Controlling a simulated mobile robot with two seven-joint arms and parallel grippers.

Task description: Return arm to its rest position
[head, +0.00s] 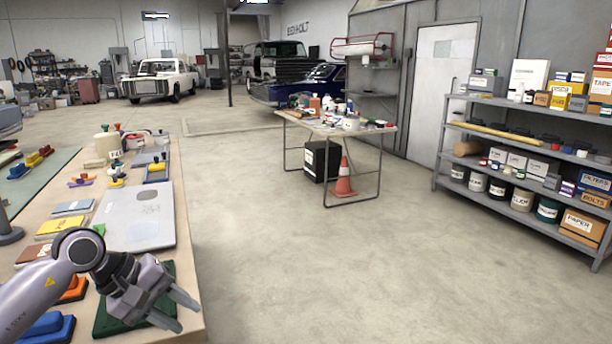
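My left arm comes in from the lower left of the head view. Its gripper (180,312) is over the near right corner of a long workbench, above a dark green mat (112,315). The two fingers point to the lower right and stand apart with a gap between them. I see nothing held between them. Whether the fingers touch the mat or bench cannot be told. My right arm and gripper are not in view.
The workbench (190,290) carries a grey flat panel (140,222), blue and orange blocks, and bottles. A folding table (345,128) with an orange cone (344,180) stands mid-room. Loaded shelves (520,225) stand right. The concrete floor between is clear.

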